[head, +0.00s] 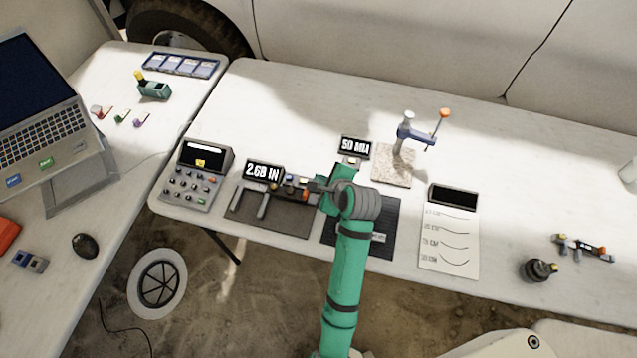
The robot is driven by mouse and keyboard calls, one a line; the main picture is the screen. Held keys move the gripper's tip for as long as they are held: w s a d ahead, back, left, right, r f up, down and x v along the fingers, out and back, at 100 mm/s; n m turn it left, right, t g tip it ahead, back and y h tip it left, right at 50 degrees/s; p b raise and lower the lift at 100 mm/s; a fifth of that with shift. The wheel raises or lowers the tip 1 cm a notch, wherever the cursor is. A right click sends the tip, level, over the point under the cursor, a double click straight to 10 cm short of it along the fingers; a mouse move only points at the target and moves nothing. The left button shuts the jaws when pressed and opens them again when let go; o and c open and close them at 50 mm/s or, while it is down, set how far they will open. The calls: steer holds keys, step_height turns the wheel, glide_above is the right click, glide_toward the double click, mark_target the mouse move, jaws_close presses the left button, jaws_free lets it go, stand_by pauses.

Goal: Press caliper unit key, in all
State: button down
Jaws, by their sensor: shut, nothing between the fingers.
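The caliper (265,197) lies on a dark mat (282,218) on the white table, left of my arm. Its display (263,171) stands behind it and reads "2.68 IN". Small coloured keys (303,184) show at the caliper's right end. My gripper (312,186) is shut and empty, pointing left with its tips at or just above these keys. I cannot tell whether the tips touch a key. My green arm hides the area just right of the caliper.
A keypad device (192,175) stands left of the caliper. Right of it are a black pad (382,230), a "50" display (355,147), a stand on a stone block (391,168) and a printed card (449,240). A laptop (40,110) sits at far left. The back of the table is clear.

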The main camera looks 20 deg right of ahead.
steer(key=shift+f, duration=0.25)
steer(key=shift+f, duration=0.2)
steer(key=shift+f, duration=0.35)
stand_by(0.8)
stand_by(0.3)
steer(key=shift+r, duration=0.8)
steer(key=shift+r, duration=2.5)
